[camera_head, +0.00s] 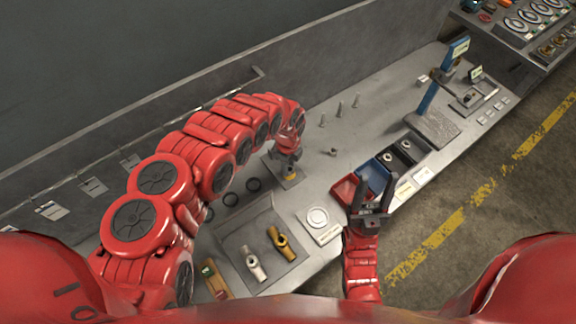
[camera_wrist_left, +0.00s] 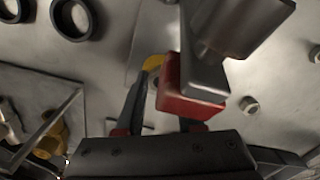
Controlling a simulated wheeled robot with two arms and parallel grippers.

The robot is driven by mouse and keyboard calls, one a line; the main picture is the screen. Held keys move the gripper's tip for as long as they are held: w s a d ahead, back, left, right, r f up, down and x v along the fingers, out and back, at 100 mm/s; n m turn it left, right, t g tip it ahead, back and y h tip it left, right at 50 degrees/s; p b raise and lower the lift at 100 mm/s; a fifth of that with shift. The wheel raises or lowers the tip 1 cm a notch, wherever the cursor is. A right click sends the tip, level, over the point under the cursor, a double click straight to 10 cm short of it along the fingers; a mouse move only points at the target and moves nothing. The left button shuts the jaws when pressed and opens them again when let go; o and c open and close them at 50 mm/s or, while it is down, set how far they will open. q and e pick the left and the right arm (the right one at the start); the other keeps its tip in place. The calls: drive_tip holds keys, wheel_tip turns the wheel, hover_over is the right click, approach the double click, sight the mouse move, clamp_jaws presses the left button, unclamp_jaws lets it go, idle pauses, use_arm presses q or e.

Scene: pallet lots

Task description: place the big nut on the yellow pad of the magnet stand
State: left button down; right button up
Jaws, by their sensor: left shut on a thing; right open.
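The magnet stand is at the middle of the head view, its grey base plate (camera_head: 292,183) partly covered by my left gripper (camera_head: 289,157). Its yellow pad (camera_head: 290,175) shows just below the gripper. In the left wrist view, the stand's red block and grey head (camera_wrist_left: 192,97) stand close in front of the fingers, hiding much of the right one. The yellow pad (camera_wrist_left: 153,63) is partly visible beyond the fingers. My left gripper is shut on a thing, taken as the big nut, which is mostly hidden. My right gripper (camera_head: 371,193) is open and empty near the bins.
Black rings (camera_head: 253,185) lie left of the stand. A small nut (camera_head: 333,152) and several upright bolts (camera_head: 340,108) stand to its right. A grey tray (camera_head: 238,243) holds two fittings. Red (camera_head: 343,189) and blue (camera_head: 374,175) bins sit by my right gripper. A wall runs behind.

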use_arm(q)
drive_tip(key=shift+f, duration=0.5)
drive_tip(key=shift+f, duration=0.2)
drive_tip(key=c, duration=1)
unclamp_jaws()
drive_tip(key=shift+f, duration=0.1)
drive_tip(key=o, duration=0.5)
drive_tip(key=shift+c, duration=0.2)
